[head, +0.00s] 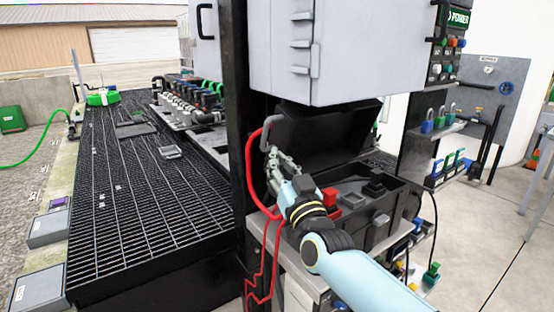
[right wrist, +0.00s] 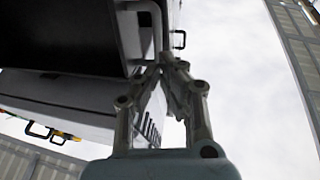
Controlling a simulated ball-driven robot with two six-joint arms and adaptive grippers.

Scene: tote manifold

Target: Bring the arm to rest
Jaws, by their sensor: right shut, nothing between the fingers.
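My right gripper (head: 273,160) shows in the head view at the end of my light blue arm, which comes in from the lower right. It is in front of the open black tote (head: 372,232), near its raised lid (head: 325,140). In the right wrist view its fingers (right wrist: 172,62) come together at the tips with nothing between them. My left gripper is in neither view.
A grey cabinet (head: 365,50) hangs right above the tote. A black post (head: 240,120) stands left of my gripper, with a red cable (head: 250,165) looping beside it. A black grating deck (head: 150,190) lies left. Concrete floor (head: 500,225) is open at right.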

